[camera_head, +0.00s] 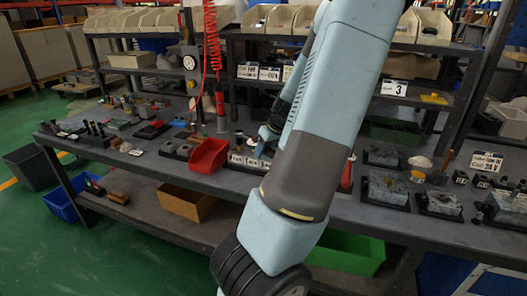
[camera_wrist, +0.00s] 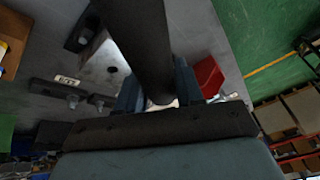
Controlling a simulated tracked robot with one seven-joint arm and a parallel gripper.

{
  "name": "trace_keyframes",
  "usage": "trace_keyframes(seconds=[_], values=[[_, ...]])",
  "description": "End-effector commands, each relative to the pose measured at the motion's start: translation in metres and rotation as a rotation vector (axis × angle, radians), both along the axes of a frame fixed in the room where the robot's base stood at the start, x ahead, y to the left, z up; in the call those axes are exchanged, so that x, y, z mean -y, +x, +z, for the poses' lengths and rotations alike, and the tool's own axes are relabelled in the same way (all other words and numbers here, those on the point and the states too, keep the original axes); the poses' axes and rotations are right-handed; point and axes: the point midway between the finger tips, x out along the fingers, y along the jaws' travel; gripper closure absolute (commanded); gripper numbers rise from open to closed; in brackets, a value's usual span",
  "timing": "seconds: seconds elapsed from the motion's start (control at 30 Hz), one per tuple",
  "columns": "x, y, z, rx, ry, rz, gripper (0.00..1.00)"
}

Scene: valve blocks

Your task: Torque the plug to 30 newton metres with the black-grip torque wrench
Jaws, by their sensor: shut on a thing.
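In the wrist view my gripper (camera_wrist: 158,90) is shut on a thick dark cylinder, which looks like the black grip of the torque wrench (camera_wrist: 143,40). The grip runs from between the two blue-grey fingers up past the top edge, so the wrench's head is out of view. A grey metal block (camera_wrist: 104,70) with a small round mark or hole lies on the bench behind and left of the grip. I cannot make out the plug, and the grip hides part of the block.
A red bin (camera_head: 208,156) stands on the grey bench (camera_head: 235,190), and also shows right of the fingers in the wrist view (camera_wrist: 207,77). Blocks on black bases (camera_head: 385,188) stand at the bench's right. Fixtures crowd its left. A red coiled hose (camera_head: 211,35) hangs above.

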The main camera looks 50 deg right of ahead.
Motion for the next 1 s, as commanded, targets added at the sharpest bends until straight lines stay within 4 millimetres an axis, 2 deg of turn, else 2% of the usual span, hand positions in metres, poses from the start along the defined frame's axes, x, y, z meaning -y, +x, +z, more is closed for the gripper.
trace_keyframes(seconds=[0.57,1.0], values=[[-0.0008,0.0009,-0.0001,0.001,0.000,0.000,1.00],[-0.0011,0.0013,-0.0073,0.001,-0.001,0.001,1.00]])
